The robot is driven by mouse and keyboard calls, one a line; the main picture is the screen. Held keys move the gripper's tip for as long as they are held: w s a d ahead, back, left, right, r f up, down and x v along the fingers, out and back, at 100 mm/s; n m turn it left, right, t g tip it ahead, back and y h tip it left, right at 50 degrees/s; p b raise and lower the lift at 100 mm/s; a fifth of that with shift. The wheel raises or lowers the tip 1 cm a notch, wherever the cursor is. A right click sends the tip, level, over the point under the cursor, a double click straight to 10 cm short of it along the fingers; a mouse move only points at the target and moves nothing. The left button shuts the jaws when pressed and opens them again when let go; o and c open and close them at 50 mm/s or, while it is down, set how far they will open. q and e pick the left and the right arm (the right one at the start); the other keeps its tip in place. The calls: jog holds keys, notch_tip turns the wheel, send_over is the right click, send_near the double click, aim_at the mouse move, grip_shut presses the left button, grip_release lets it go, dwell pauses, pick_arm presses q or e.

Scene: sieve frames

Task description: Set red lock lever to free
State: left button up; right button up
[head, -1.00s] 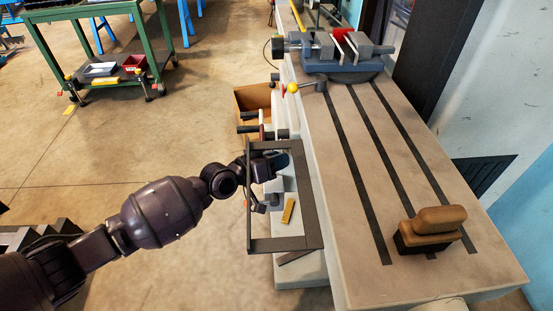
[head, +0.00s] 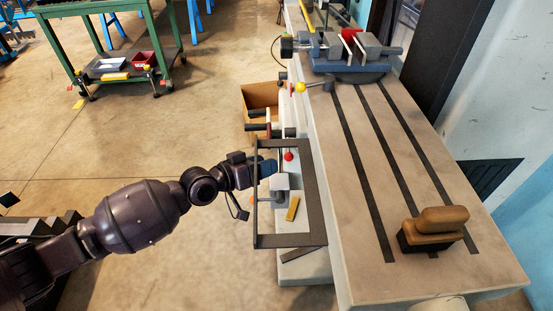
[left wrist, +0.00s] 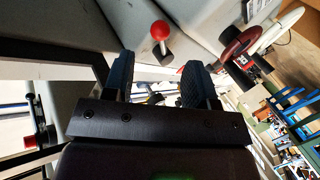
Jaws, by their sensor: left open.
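The red lock lever shows as a red ball knob (head: 289,156) on the side of the machine table, seen through the dark rectangular frame. In the left wrist view the red knob (left wrist: 160,31) stands on a short pale stem over a dark slot, beyond my fingertips. My left gripper (head: 268,168) is just left of and below the knob in the head view, apart from it. In the left wrist view its two blue-padded fingers (left wrist: 158,78) are spread with no object held between them. My right gripper is not in view.
The dark rectangular frame (head: 313,180) surrounds the lever area, close to my left gripper. A yellow block (head: 292,208) lies below. A yellow-knobbed lever (head: 300,87), a vise (head: 345,62) and a wooden-handled brush (head: 434,220) are on or by the slotted table (head: 410,150).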

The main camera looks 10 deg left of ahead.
pick_arm(q)
jog(key=shift+v, duration=2.15)
